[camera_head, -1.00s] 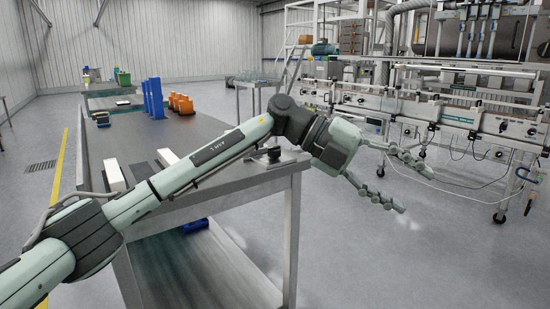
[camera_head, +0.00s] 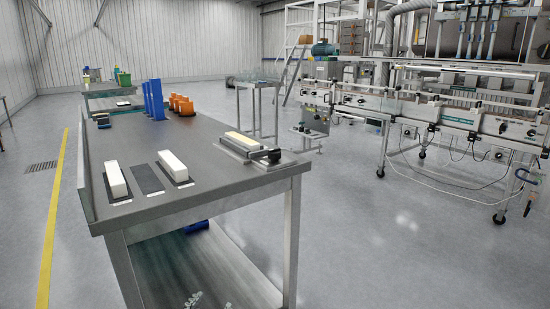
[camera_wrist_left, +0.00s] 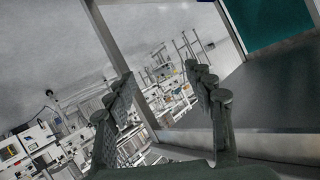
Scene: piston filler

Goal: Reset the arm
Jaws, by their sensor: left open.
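My left gripper (camera_head: 210,302) shows only by its fingertips at the bottom edge of the head view, low in front of the table's lower shelf. In the left wrist view the left gripper (camera_wrist_left: 168,88) has its two fingers apart, with nothing between them. The rest of the left arm is out of the head view. My right gripper is not in any view.
A grey metal table (camera_head: 220,190) holds two white blocks (camera_head: 117,180) on dark pads, a fixture (camera_head: 250,147) at its right edge, blue posts (camera_head: 153,100) and orange parts (camera_head: 182,105). The conveyor machine (camera_head: 440,112) stands right. Open floor lies between.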

